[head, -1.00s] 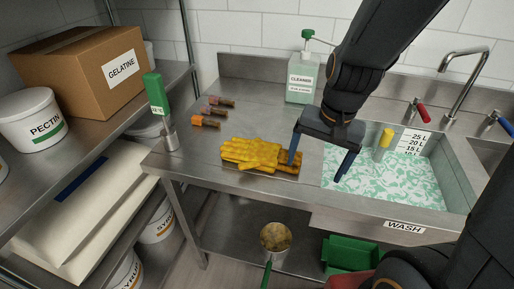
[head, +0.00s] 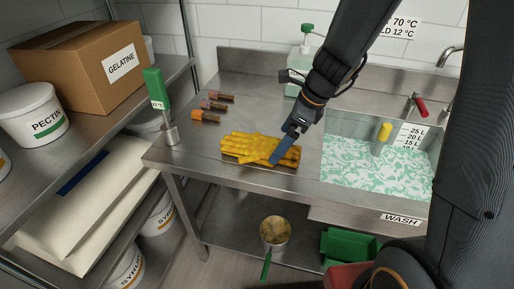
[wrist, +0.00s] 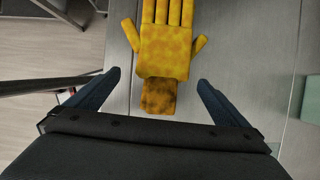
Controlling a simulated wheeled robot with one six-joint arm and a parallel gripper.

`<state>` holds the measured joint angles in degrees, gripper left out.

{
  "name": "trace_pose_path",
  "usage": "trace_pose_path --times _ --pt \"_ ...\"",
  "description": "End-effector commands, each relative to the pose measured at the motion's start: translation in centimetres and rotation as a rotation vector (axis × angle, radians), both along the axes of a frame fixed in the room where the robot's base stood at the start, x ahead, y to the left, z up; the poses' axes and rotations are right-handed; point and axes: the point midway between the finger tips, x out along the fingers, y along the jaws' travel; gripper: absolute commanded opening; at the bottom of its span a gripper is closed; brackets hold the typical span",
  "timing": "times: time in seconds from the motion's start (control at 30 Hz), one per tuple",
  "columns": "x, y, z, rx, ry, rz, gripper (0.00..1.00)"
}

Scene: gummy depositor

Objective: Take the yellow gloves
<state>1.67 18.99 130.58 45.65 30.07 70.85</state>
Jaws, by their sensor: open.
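The yellow gloves (head: 246,148) lie stacked on the steel counter left of the sink, their fingers toward the left in the head view. In the wrist view the yellow gloves (wrist: 167,45) lie ahead, fingers away from me, with a darker mottled cuff nearest. My gripper (head: 279,158) is at the right, cuff end of the gloves. In the wrist view my gripper (wrist: 158,85) is open, its two blue fingers spread wide on either side of the cuff. Nothing is held between them. One finger hides part of the gloves in the head view.
A wash sink (head: 375,170) with green-white water is to the right. A cleaner bottle (head: 297,75) stands behind my arm. Several small coloured-handled items (head: 207,117) and a green-topped thermometer (head: 156,95) stand or lie to the left. The counter's front edge is close to the gloves.

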Motion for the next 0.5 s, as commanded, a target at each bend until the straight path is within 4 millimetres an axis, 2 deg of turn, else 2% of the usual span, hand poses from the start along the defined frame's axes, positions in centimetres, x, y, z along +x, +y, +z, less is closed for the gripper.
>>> trace_pose_path --times 0.3,0.5 --pt "0.8 1.2 -3.5 0.0 0.002 0.002 1.0" --pt "0.9 1.4 -4.0 -0.001 0.001 0.002 1.0"
